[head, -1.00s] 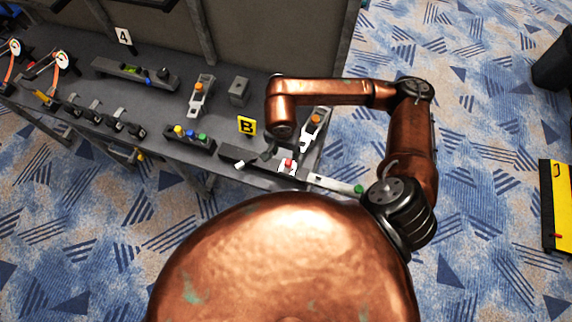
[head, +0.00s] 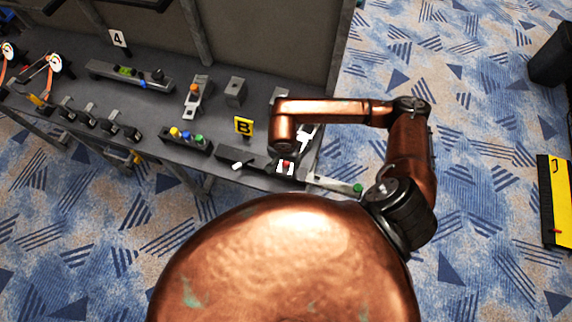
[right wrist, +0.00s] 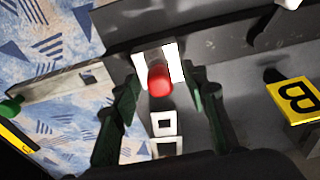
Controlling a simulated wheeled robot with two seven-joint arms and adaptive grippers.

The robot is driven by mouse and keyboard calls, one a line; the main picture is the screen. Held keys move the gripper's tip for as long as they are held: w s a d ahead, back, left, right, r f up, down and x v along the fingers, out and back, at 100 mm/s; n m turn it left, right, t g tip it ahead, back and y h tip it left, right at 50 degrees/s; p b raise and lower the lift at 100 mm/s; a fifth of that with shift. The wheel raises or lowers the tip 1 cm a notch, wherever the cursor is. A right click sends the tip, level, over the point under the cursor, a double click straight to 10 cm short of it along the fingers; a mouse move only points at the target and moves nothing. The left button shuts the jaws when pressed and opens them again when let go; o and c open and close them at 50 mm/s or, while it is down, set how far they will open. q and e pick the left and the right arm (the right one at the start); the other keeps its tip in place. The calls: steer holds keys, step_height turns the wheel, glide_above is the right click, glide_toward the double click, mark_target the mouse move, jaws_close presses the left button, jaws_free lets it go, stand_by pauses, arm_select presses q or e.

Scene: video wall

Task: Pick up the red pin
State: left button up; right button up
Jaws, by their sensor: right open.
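The red pin (right wrist: 158,83) stands upright in a white square seat in the right wrist view, with more white square holes below it. It also shows in the head view as a small red spot (head: 286,165) near the table's front right. My right gripper (right wrist: 161,79) is open, with one dark finger on each side of the pin and a gap on both sides. Whether the fingertips are down at the pin's height I cannot tell. In the head view the forearm hides most of this gripper. My left gripper is not in view.
A yellow B sign (head: 243,126) stands left of the pin. A flat bar with a green end (head: 357,188) juts past the table's front right. A block with coloured knobs (head: 187,139) sits further left. The dark table (head: 160,110) carries several other fixtures.

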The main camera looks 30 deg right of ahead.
steer(key=shift+c, duration=0.3)
jaws_close()
stand_by(0.3)
step_height(320, 180, up, 10)
steer(key=shift+r, duration=0.1)
stand_by(0.4)
steer(key=shift+b, duration=0.3)
stand_by(0.3)
